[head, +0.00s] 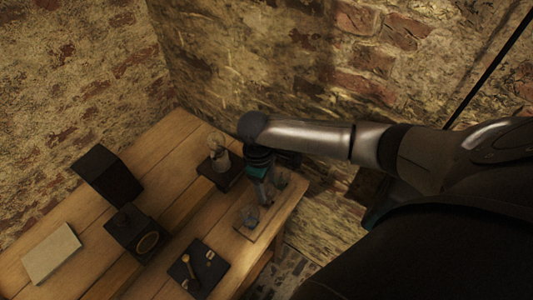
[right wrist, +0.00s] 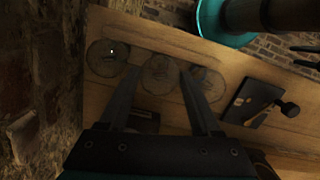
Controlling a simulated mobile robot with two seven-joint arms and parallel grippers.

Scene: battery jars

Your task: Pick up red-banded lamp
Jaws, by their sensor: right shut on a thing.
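My right gripper (head: 264,200) reaches down over a row of clear glass jars at the table's right end. In the right wrist view its two fingers (right wrist: 160,75) stand on either side of the middle glass jar (right wrist: 160,72), and it is shut on that jar. Another jar (right wrist: 105,58) stands to one side and a third (right wrist: 209,84) to the other. In the head view one jar (head: 250,215) shows in front of the gripper and one (head: 281,178) behind it. A glass lamp (head: 218,141) stands on a dark base nearby; I cannot make out a red band. My left gripper is not in view.
The jars stand on a wooden board (head: 270,232). A dark plate with a brass-handled piece (head: 205,267) lies toward the front. A dark box with a round face (head: 135,232), a black panel (head: 107,174) and a pale book (head: 52,253) are left. Brick walls close off the back.

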